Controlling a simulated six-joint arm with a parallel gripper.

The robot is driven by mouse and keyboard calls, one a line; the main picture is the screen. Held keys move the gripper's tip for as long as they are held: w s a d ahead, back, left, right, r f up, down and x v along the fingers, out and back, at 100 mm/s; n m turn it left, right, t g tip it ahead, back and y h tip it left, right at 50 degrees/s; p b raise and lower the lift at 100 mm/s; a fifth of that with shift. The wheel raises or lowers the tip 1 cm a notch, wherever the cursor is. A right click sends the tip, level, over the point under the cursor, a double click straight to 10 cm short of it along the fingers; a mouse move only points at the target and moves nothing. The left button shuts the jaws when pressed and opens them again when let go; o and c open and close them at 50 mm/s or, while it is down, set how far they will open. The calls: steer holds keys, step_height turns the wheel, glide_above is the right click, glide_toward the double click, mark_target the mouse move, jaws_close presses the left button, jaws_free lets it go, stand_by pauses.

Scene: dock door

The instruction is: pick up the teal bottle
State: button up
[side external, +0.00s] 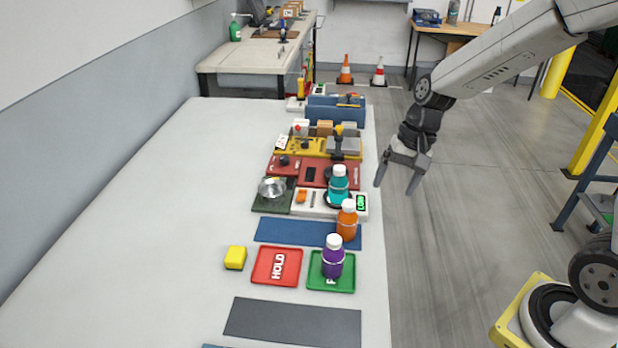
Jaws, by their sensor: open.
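The teal bottle (338,186) has a white cap and stands upright on a round dark plate on a white device (310,206) with a green display, near the right edge of the long white table. My gripper (396,188) is open and empty, pointing down. In the picture it is to the right of the teal bottle, apart from it and past the table's edge. Nothing stands between its fingers.
An orange bottle (346,222) stands just in front of the teal one, and a purple bottle (333,258) stands on a green tray (343,284). A red HOLD tray (277,267) and yellow block (235,258) lie left. Gadgets fill the strip behind. The table's left side is clear.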

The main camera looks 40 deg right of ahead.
steer(key=w+d+m+t+y, duration=0.2)
steer(key=w+d+m+y, duration=0.2)
steer(key=w+m, duration=0.35)
steer(key=w+d+m+t+y, duration=0.2)
steer(key=w+d+m+y, duration=0.3)
steer(key=w, duration=0.4)
steer(key=m, duration=0.2)
glide_toward(333, 177)
steer(key=shift+w+a+r, duration=0.1)
steer(key=shift+a, duration=0.4)
steer(key=shift+w+a+r, duration=0.1)
steer(key=shift+w+a, duration=0.05)
steer(key=shift+a, duration=0.4)
steer(key=shift+n, duration=0.25)
steer(key=shift+f+x, duration=0.15)
steer(key=shift+x, duration=1.85)
steer(key=shift+f+x, duration=0.15)
steer(key=shift+x, duration=1.85)
steer(key=shift+d, duration=0.15)
jaws_close()
